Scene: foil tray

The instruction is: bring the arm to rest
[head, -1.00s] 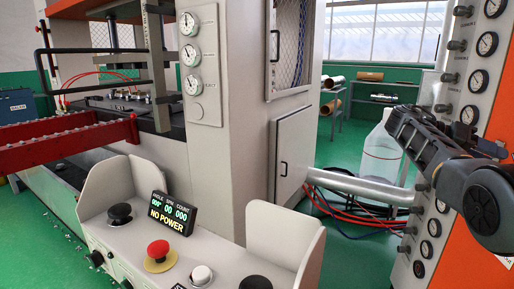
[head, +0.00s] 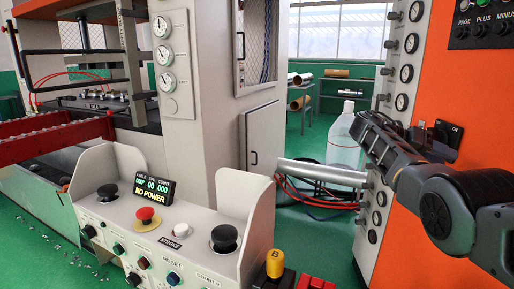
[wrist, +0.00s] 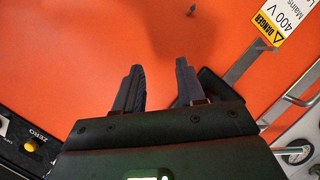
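My gripper (wrist: 158,65) is open and empty in the wrist view. Its two dark fingers stand apart in front of an orange panel (wrist: 110,40), with bare panel showing between them. A black part, perhaps a switch handle, lies behind the right finger (wrist: 190,80), partly covered by it. In the head view, my dark arm (head: 405,160) reaches in from the right, bent, in front of the orange cabinet (head: 445,85). The fingertips cannot be made out there. A black switch (head: 447,134) marked ON sits on the cabinet just beyond the arm.
A grey control console (head: 190,225) stands at the front, its display (head: 153,190) reading NO POWER. A press (head: 190,120) stands behind it. A yellow-topped knob (head: 274,263) is at the bottom.

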